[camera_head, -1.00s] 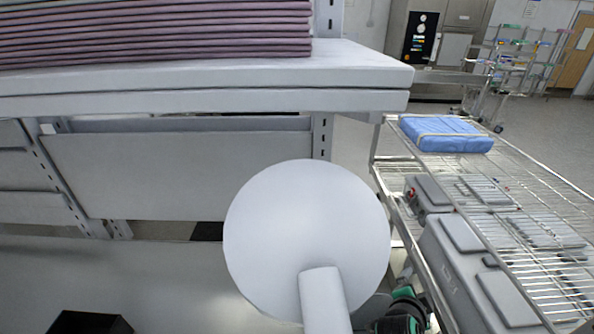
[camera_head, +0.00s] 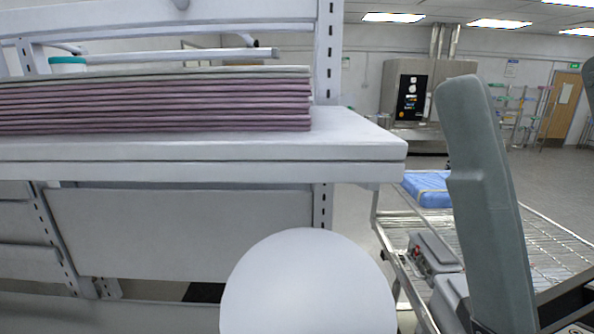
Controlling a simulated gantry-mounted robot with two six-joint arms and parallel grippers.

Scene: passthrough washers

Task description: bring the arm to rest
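No fingertips of my left or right gripper can be made out in the head view. A long grey-green piece, probably a link of my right arm, stands upright and slightly tilted at the right. Dark mechanical parts lie at its foot in the lower right corner. It hides part of the wire rack cart (camera_head: 402,250) behind it. A smooth white rounded part, probably my own body, fills the bottom middle.
A white shelf (camera_head: 200,160) at the left holds a stack of purple folded sheets (camera_head: 160,103). A blue wrapped pack (camera_head: 425,188) lies on the cart's top, with grey cases (camera_head: 437,255) below. A steel machine (camera_head: 410,95) stands at the back.

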